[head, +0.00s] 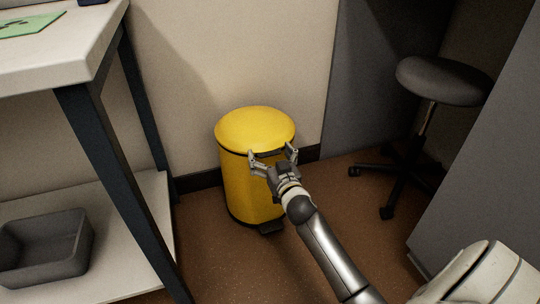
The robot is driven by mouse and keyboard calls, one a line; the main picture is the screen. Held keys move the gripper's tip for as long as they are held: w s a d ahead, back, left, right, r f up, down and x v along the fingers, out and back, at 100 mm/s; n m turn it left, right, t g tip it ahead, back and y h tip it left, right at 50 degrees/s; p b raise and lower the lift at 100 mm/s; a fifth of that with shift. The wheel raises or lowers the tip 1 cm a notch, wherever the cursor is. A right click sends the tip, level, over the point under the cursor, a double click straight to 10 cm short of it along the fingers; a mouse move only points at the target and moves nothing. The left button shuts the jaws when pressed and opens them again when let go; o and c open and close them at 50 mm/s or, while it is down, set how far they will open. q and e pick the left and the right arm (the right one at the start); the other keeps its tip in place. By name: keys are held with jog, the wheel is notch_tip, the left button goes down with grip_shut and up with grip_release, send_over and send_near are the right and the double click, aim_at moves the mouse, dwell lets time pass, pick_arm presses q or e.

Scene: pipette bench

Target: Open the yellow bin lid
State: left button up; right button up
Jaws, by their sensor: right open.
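The yellow bin (237,185) stands upright on the brown floor against the wall. Its round yellow lid (254,127) lies flat and closed on top, with a dark band under its front edge. A dark pedal (271,227) shows at the bin's foot. My right gripper (272,154) is in front of the bin, just below the lid's front rim. Its fingers are spread apart with nothing between them. I cannot tell whether a fingertip touches the rim. The gripper and wrist hide part of the bin's right front. My left gripper is not in view.
A bench (75,60) with dark legs and a lower shelf stands at the left, with a grey tub (45,245) on the shelf. A wheeled stool (440,82) stands at the right by a grey cabinet (490,160).

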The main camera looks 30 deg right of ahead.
jog(key=c, duration=1.4)
jog(key=shift+s, duration=0.1)
jog(key=c, duration=0.5)
jog(key=shift+f, duration=0.1)
grip_shut()
